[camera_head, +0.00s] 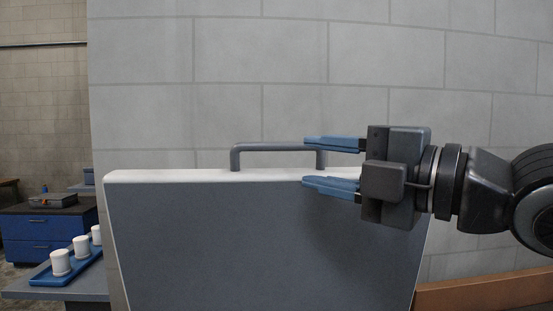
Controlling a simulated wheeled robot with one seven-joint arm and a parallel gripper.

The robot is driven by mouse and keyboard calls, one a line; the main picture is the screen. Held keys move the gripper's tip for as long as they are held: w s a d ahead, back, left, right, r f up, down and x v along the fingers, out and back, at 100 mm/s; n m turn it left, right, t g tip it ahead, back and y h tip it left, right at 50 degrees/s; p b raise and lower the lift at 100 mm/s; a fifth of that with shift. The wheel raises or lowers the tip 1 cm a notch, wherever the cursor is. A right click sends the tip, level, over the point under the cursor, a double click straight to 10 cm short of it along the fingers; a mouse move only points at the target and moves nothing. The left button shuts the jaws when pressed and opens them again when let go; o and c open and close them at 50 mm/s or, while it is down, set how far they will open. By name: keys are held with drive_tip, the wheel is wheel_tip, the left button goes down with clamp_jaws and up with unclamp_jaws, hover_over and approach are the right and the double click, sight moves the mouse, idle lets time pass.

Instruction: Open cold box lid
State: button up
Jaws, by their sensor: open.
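The cold box lid (220,235) is a large panel with a grey face and a white rim, and it stands upright or nearly so in the middle of the view. A grey bar handle (265,147) rises from its top edge. My gripper (308,162) comes in from the right with blue fingers, open and pointing left. Its upper finger is at about the height of the handle bar near the handle's right post, and its lower finger overlaps the lid's top edge. I cannot tell whether the fingers touch the handle or lid. The box body is not visible.
A block wall (200,60) stands behind the lid. At the left a blue tray (45,278) holds several white cylinders on a grey table. Farther back is a blue drawer cabinet (45,225). A brown wooden edge (485,293) runs at the lower right.

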drive_tip(key=p+x, duration=0.3)
drive_tip(key=x, duration=0.4)
drive_tip(key=shift+w+a, duration=0.3)
drive_tip(key=shift+c, duration=0.5)
clamp_jaws()
idle(0.7)
drive_tip(key=shift+o, duration=0.5)
unclamp_jaws()
